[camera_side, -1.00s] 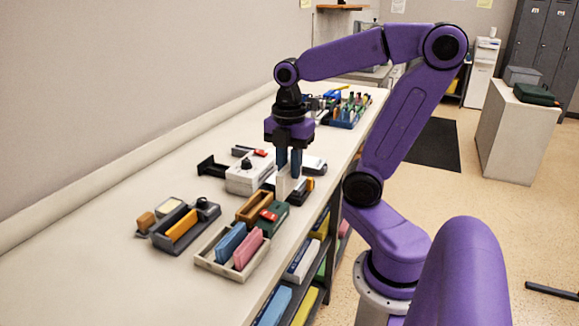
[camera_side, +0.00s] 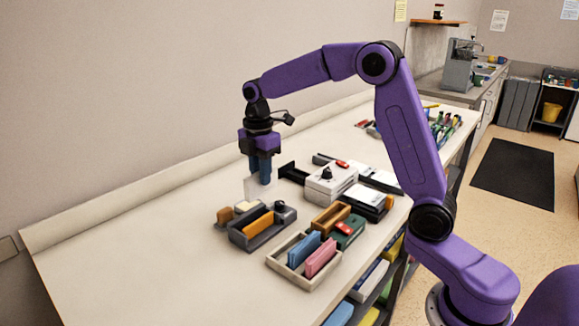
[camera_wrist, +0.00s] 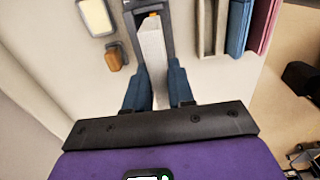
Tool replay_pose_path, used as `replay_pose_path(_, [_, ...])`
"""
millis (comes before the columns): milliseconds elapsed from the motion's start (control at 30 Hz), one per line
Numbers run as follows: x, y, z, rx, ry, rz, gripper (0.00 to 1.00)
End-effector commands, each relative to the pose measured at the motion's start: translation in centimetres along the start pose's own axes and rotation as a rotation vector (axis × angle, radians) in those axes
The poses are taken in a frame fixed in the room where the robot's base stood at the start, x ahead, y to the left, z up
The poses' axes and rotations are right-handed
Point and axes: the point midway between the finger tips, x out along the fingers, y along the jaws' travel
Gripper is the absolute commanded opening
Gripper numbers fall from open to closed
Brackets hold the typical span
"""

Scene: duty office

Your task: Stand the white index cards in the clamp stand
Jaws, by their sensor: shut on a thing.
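My gripper (camera_side: 261,182) is shut on the white index cards (camera_side: 257,190), held upright with the fingers pointing down. In the wrist view the cards (camera_wrist: 152,55) show as a thick white stack between the two blue fingers (camera_wrist: 152,88). A dark grey stand (camera_side: 248,243) with an orange block and a black knob, which looks like the clamp stand, is on the bench just in front of the cards. The cards appear above it, and I cannot tell if they touch it. In the wrist view they overlap the stand (camera_wrist: 168,14) and hide part of it.
A beige crate (camera_side: 288,276) with blue cards (camera_side: 304,248) and pink cards (camera_side: 321,258) stands right of the stand. A white box with a black knob (camera_side: 327,190) and a black bookend (camera_side: 293,173) are behind. The bench's left part (camera_side: 130,250) is clear.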

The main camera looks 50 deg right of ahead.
Motion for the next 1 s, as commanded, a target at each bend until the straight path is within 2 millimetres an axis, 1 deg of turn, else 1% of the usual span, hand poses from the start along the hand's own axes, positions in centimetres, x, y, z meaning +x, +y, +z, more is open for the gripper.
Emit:
replay_pose_path(33, [0.5,0.8,-0.4,0.000,0.000,-0.001,0.00])
replay_pose_path(100, [1.0,1.6,-0.8,0.000,0.000,-0.001,0.00])
replay_pose_path(267, [1.6,2.5,-1.2,0.000,0.000,0.000,0.00])
replay_pose_path(467, [2.4,2.5,-1.2,0.000,0.000,-0.001,0.00])
replay_pose_path(1000, [6.0,2.5,-1.2,0.000,0.000,-0.001,0.00])
